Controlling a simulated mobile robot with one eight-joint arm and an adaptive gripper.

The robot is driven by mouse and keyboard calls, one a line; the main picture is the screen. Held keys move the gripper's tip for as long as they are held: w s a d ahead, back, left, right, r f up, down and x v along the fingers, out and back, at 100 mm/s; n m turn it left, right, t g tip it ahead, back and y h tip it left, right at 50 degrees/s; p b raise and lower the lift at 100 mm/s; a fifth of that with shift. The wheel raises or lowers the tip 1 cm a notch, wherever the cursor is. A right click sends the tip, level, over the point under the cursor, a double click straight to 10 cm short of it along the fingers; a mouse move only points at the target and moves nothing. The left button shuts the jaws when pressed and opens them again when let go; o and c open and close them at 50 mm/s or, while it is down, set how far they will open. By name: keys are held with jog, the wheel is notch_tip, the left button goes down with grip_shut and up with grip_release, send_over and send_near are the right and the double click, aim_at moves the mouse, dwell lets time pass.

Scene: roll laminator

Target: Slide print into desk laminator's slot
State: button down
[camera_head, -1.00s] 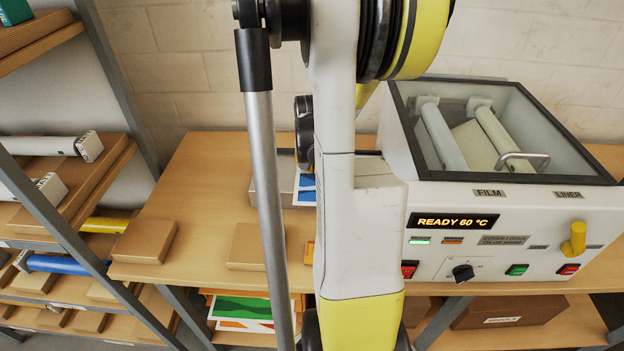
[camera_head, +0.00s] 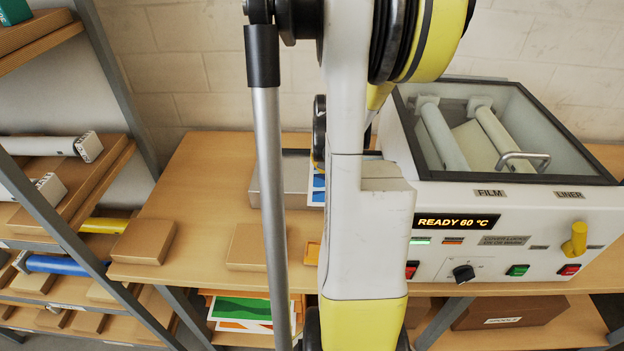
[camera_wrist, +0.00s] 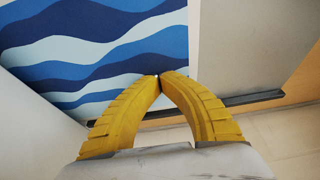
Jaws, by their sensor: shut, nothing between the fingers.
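The print (camera_wrist: 95,45), with blue and white waves, fills the upper left of the wrist view, and part of its white border shows. My gripper (camera_wrist: 159,77) has its two yellow fingertips together with nothing between them, in front of the print's right part. Whether the tips touch it I cannot tell. In the head view a small part of the print (camera_head: 318,185) shows behind my arm, at a grey metal surface on the table. The desk laminator (camera_head: 470,215) stands at the right with its clear lid down and "READY 60 °C" lit. Its slot is hidden by my arm.
The wooden table (camera_head: 200,200) carries cardboard-coloured blocks (camera_head: 145,241). A shelf rack (camera_head: 75,175) with rolls stands at the left. Coloured sheets (camera_head: 240,308) lie on the lower shelf. A dark bar (camera_wrist: 225,102) runs below the print in the wrist view.

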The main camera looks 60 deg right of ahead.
jog(key=shift+s+d, duration=0.5)
jog(key=shift+s, duration=0.4)
jog(key=shift+s+d, duration=0.45)
jog(key=shift+s, duration=0.4)
jog(key=shift+s+d, duration=0.55)
jog(key=shift+s, duration=0.2)
jog(key=shift+r, duration=0.15)
jog(key=shift+r+p, duration=0.5)
jog(key=shift+r, duration=0.35)
jog(key=shift+r+p, duration=1.9)
jog(key=shift+r, duration=0.6)
